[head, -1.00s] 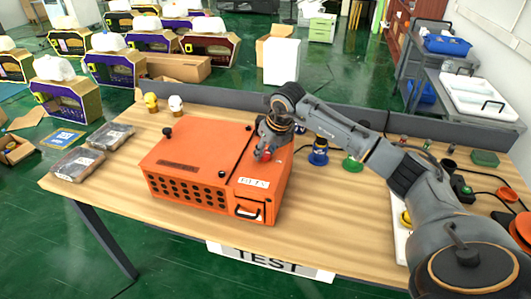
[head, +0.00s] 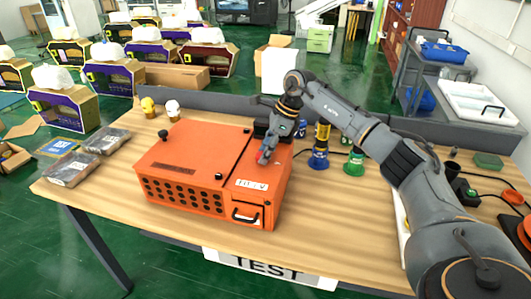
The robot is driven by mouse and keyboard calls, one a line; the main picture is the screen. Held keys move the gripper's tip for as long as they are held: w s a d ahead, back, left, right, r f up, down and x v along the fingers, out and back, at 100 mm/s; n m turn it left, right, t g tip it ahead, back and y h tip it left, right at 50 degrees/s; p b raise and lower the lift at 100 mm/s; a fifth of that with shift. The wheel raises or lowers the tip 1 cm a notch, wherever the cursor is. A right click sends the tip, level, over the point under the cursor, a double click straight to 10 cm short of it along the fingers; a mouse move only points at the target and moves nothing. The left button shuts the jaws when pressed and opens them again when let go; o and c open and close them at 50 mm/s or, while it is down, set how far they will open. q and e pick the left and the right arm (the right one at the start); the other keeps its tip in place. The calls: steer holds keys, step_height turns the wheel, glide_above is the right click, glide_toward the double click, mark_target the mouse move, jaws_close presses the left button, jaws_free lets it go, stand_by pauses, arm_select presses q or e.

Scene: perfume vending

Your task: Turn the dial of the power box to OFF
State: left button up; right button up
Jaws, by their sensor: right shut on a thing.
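The orange power box (head: 193,158) stands on the wooden table, its handle and a white label facing the front right. My right arm reaches in from the right over the box. My right gripper (head: 264,157) points down at the right part of the box top and is shut on the small red dial (head: 262,160). The fingers cover most of the dial, so its setting cannot be read. My left gripper is not in view.
A blue-based item (head: 318,161) and a green-based item (head: 354,164) stand right of the box. Packaged dark items (head: 72,168) lie at the table's left end. A yellow (head: 148,106) and a white figure (head: 172,108) stand behind the box.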

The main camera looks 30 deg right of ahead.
steer(key=n, duration=0.2)
steer(key=n+g, duration=0.1)
steer(key=n, duration=0.1)
steer(key=n+g, duration=0.1)
steer(key=shift+w+d+n+y+b, duration=0.1)
steer(key=shift+w+n+y+b, duration=0.15)
steer(key=shift+n+y+b, duration=0.15)
stand_by(0.4)
steer(key=o, duration=1.2)
steer(key=shift+c, duration=0.2)
steer(key=v, duration=1.2)
steer(key=shift+w, duration=0.15)
